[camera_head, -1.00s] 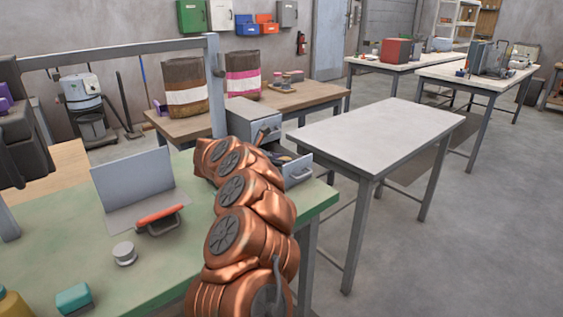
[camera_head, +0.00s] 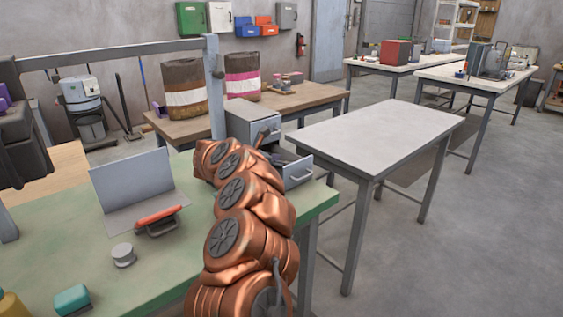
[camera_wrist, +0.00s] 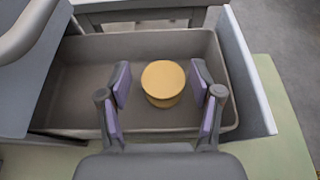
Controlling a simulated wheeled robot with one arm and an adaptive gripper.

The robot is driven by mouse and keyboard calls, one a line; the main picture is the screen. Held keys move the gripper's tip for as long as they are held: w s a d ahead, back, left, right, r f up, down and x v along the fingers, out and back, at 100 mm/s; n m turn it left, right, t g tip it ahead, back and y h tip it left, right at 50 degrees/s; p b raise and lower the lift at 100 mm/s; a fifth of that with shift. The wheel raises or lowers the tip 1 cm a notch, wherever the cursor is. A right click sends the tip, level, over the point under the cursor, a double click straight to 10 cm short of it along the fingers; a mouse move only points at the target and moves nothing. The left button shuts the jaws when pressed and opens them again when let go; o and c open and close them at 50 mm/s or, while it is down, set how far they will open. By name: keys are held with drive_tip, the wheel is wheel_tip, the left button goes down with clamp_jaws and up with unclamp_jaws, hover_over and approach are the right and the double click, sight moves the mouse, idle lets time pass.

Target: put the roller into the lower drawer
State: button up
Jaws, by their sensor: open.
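The roller (camera_wrist: 163,78), a short yellow cylinder with a round end facing up, is inside the open lower drawer (camera_wrist: 75,120) in the wrist view. It appears to stand upright on the drawer floor. My gripper (camera_wrist: 161,88) is open, its purple-padded fingers on either side of the roller with a gap visible at each side. In the head view, the lower drawer (camera_head: 300,172) is pulled out of the grey cabinet (camera_head: 245,115). My copper arm hides part of the drawer and the roller is not visible there.
The green bench (camera_head: 60,235) holds a grey angled plate (camera_head: 132,182), a red-handled tool (camera_head: 158,218), a grey knob-like piece (camera_head: 123,254) and a teal block (camera_head: 72,298). A bare white table (camera_head: 380,130) stands to the right, with open floor beyond it.

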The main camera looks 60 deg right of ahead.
drive_tip(key=shift+a+r+p, duration=0.1)
drive_tip(key=shift+r+p, duration=0.3)
drive_tip(key=shift+p, duration=0.35)
drive_tip(key=b+v, duration=0.1)
drive_tip(key=v, duration=1.1)
drive_tip(key=shift+r, duration=0.15)
